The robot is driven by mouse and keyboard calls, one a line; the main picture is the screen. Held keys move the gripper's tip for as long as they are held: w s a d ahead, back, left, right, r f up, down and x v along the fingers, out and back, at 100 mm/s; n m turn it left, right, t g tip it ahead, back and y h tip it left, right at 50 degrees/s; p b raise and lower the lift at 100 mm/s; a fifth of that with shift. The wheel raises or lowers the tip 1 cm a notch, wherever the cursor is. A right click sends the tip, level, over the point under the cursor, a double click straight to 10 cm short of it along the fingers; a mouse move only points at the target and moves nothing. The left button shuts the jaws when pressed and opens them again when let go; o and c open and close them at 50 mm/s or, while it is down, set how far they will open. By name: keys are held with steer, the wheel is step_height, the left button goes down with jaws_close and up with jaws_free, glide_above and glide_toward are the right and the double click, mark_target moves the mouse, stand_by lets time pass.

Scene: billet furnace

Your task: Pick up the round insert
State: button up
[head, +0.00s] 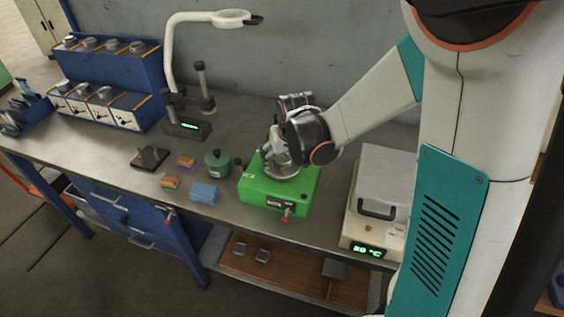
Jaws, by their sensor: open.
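My gripper (277,158) is open and points down over the green machine (275,205), close above its round silver plate (287,171). The arm comes in from the right and hides part of the plate. I cannot tell whether the fingers touch anything. I cannot clearly make out the round insert; if it is on the plate, the gripper hides it. Several small round grey pieces (112,45) stand on the blue rack at the far left, but I cannot tell whether one is the insert.
Left of the green machine are a dark green pot (216,164), a light blue block (205,194) and two small sponge-like blocks (171,182). A white heater (379,205) reading about 50 °C stands at the right. A magnifier lamp (172,55) rises behind.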

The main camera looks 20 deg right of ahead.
steer(key=shift+c, duration=0.5)
steer(key=c, duration=1.6)
